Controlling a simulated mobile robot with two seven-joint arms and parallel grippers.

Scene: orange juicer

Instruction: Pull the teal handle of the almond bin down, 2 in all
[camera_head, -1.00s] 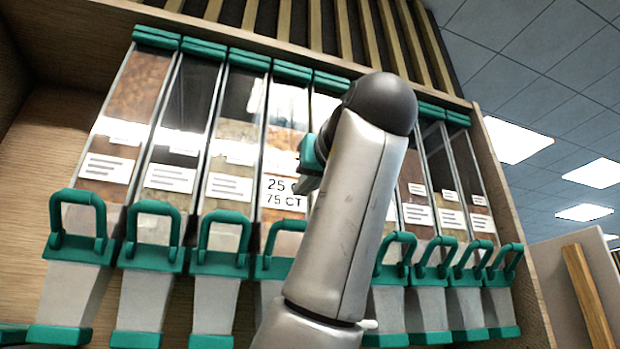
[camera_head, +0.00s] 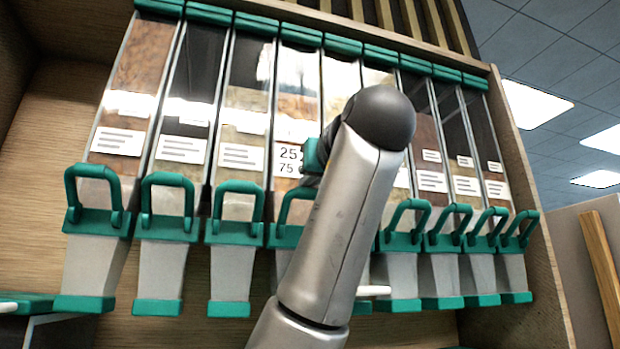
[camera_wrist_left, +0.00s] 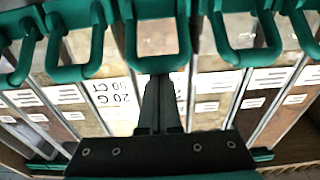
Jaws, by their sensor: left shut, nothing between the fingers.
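A row of clear bins with teal handles fills the head view. No readable name picks out the almond bin. One teal handle (camera_head: 287,205) is partly covered by my left forearm, beside a label with "25". My left gripper (camera_wrist_left: 160,85) shows in the left wrist view, shut and empty, its dark fingertips just at the lower edge of a teal U-shaped handle (camera_wrist_left: 158,66). Whether they touch cannot be told. In the head view the fingertips are hidden behind my arm. My right gripper is not in view.
Other teal handles (camera_head: 95,215) stand close on both sides, leaving narrow gaps. A wooden frame (camera_head: 535,240) bounds the bins on the right. A teal ledge (camera_head: 25,303) shows at the lower left.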

